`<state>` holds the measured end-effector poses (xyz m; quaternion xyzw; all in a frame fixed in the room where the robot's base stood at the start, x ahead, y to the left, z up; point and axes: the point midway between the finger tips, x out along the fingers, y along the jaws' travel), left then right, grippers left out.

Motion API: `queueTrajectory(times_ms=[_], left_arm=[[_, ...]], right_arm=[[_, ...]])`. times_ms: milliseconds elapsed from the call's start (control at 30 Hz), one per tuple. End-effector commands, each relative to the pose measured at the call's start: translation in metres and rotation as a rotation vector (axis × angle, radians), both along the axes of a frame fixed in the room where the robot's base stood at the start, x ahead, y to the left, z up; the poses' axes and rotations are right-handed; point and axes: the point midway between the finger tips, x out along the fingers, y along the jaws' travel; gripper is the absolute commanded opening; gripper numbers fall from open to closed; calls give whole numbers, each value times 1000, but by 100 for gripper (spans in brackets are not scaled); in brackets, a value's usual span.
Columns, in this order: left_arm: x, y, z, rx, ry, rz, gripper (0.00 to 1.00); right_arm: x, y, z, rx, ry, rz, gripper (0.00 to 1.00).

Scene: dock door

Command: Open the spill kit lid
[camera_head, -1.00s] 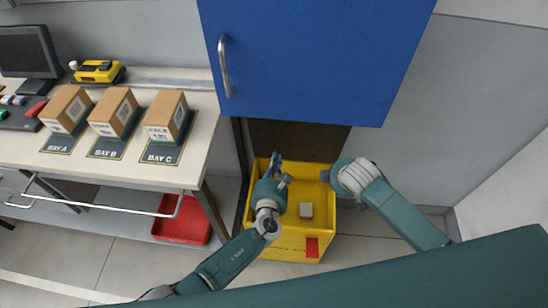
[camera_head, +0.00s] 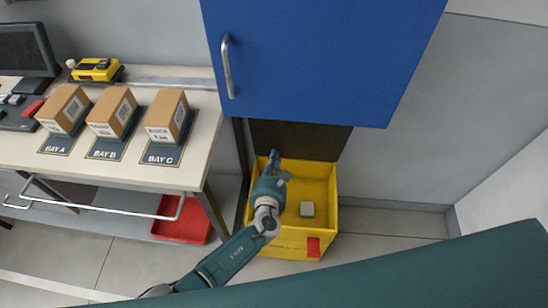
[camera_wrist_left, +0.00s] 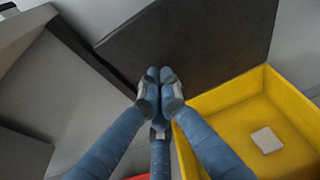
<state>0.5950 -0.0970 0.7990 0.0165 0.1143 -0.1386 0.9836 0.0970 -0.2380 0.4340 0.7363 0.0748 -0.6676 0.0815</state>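The spill kit is a yellow box (camera_head: 328,222) on the floor below the blue cabinet, with a red tag on its front. Its top is open, and a small pale block (camera_head: 307,209) lies inside; the box (camera_wrist_left: 226,96) and block (camera_wrist_left: 266,140) also show in the left wrist view. A dark panel, apparently the lid (camera_head: 310,138), stands raised behind the box; it also fills the upper left wrist view (camera_wrist_left: 205,40). My left gripper (camera_head: 274,160) is over the box's left side. In the wrist view its fingertips (camera_wrist_left: 160,75) are together, before the panel, with nothing visible between them. My right gripper is out of view.
A blue cabinet (camera_head: 320,60) with a metal handle hangs above the box. At left, a workbench (camera_head: 120,172) holds several things, including cartons, with a red bin (camera_head: 182,220) below. The floor right of the box is clear.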

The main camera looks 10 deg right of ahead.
Motion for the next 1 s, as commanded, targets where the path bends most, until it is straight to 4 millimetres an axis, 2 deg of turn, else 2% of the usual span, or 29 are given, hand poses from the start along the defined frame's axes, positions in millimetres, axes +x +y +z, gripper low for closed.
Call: queueTrajectory(times_ms=[100, 367, 533, 667, 1000], left_arm=[[-3, 1, -5, -1, 0, -1, 0], [-3, 1, -3, 0, 1, 0, 0], [-12, 3, -2, -2, 1, 0, 0], [-29, 9, 2, -4, 4, 1, 0], [-93, 28, 18, -1, 3, -1, 0]], right_arm=[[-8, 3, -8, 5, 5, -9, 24], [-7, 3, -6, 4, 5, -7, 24], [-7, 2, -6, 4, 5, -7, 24], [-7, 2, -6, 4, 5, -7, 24], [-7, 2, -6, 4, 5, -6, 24]])
